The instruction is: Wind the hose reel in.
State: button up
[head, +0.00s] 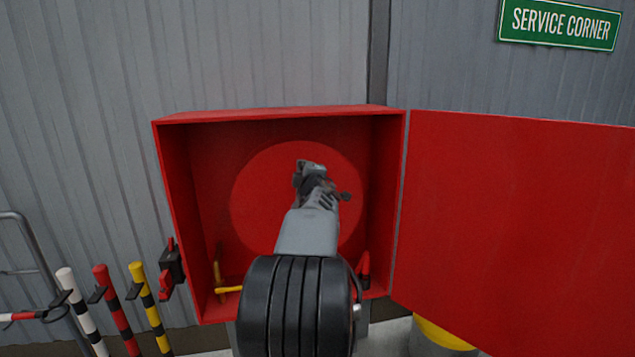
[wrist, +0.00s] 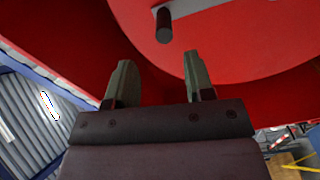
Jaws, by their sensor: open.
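The red hose reel (head: 255,205) is a round disc inside an open red cabinet (head: 180,220) in the head view. My arm covers much of its middle. In the wrist view the reel face (wrist: 245,55) fills the upper part. A grey crank arm (wrist: 205,9) crosses it, with a dark round crank handle (wrist: 163,25) sticking out from it. My gripper (head: 311,170) is in front of the reel. In the wrist view its two fingers (wrist: 159,57) are apart with nothing between them. The handle shows just beyond the fingertips, in line with the gap.
The cabinet door (head: 515,220) stands wide open to the right. A yellow pipe (head: 228,289) is low at the cabinet's left, and a red fitting (head: 365,268) low at its right. Striped posts (head: 115,305) stand at the lower left. A yellow-topped bin (head: 440,333) is below the door.

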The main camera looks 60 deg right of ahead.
jog(key=v, duration=0.5)
jog(key=shift+s+a, duration=0.25)
dwell(0.4)
